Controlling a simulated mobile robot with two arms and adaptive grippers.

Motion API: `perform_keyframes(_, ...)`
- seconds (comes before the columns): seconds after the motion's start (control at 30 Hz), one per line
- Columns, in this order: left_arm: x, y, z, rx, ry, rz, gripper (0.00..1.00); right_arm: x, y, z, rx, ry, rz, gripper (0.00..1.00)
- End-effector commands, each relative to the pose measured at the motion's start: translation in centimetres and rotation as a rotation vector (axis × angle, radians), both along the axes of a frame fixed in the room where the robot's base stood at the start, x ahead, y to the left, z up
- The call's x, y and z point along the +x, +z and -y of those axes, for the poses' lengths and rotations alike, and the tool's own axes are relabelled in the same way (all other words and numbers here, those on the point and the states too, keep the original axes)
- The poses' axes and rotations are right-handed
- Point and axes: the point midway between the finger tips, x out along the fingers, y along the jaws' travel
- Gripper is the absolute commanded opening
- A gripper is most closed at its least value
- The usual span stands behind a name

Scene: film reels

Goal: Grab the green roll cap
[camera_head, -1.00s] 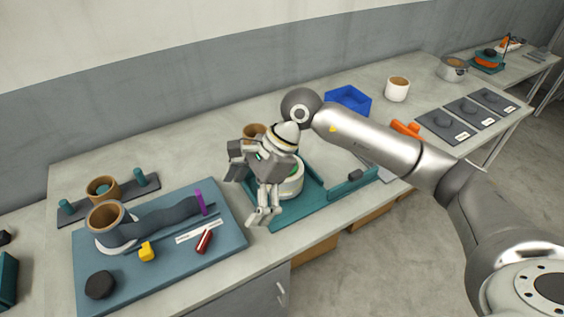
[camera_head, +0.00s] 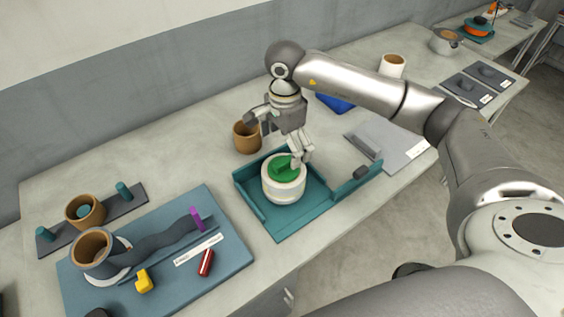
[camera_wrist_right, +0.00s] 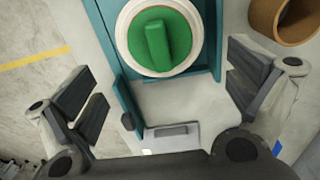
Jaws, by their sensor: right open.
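The green roll cap (camera_head: 284,168) sits on top of a white round roll (camera_head: 284,188), which stands in a teal tray (camera_head: 262,211). My right gripper (camera_head: 277,138) is open and empty above the far side of the cap, with one finger overlapping the cap's right edge in the head view. In the right wrist view the cap (camera_wrist_right: 158,40) shows from above with a raised bar across it. It lies ahead of the open right fingers (camera_wrist_right: 160,80), roughly centred between them. My left gripper is not in view.
A brown cup (camera_head: 246,138) stands close behind the tray. A blue board (camera_head: 225,258) with a grey wavy piece, a yellow piece and a red piece lies to the left. A grey plate (camera_head: 385,142) lies to the right.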

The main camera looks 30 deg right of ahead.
Motion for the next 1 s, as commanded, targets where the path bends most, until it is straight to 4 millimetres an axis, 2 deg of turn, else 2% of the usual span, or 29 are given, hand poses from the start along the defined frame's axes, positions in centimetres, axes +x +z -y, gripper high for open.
perform_keyframes(0.03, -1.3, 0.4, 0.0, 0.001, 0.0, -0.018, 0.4, 0.0, -0.6, 0.0, 0.001, -0.001, -0.002, 1.0)
perform_keyframes(0.1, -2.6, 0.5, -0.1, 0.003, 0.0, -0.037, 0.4, 0.0, -1.3, 0.0, 0.001, 0.0, -0.001, 1.0)
perform_keyframes(0.23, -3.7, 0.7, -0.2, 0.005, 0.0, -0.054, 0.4, 0.0, -2.0, -0.1, 0.001, 0.001, 0.0, 1.0)
perform_keyframes(0.37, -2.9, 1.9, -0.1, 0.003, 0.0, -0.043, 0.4, -0.2, -3.1, -0.2, 0.002, 0.001, -0.003, 1.0)
perform_keyframes(0.5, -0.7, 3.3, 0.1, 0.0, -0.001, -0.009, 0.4, -0.4, -4.8, -0.2, 0.002, 0.0, -0.002, 1.0)
perform_keyframes(0.6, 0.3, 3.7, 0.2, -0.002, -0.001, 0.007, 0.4, -0.2, -6.3, -0.2, 0.002, 0.0, -0.001, 1.0)
perform_keyframes(0.73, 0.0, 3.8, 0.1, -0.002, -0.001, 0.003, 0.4, -0.2, -7.1, -0.3, 0.003, 0.001, 0.002, 1.0)
perform_keyframes(0.9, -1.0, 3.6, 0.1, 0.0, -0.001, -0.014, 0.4, -0.2, -7.1, -0.2, 0.002, 0.001, 0.003, 1.0)
perform_keyframes(0.93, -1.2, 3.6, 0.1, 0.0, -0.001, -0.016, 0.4, -0.2, -7.1, -0.2, 0.002, 0.001, 0.003, 0.99)
perform_keyframes(1.0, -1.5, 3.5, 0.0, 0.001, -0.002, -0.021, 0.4, -0.2, -7.1, -0.2, 0.002, 0.001, 0.002, 0.9)
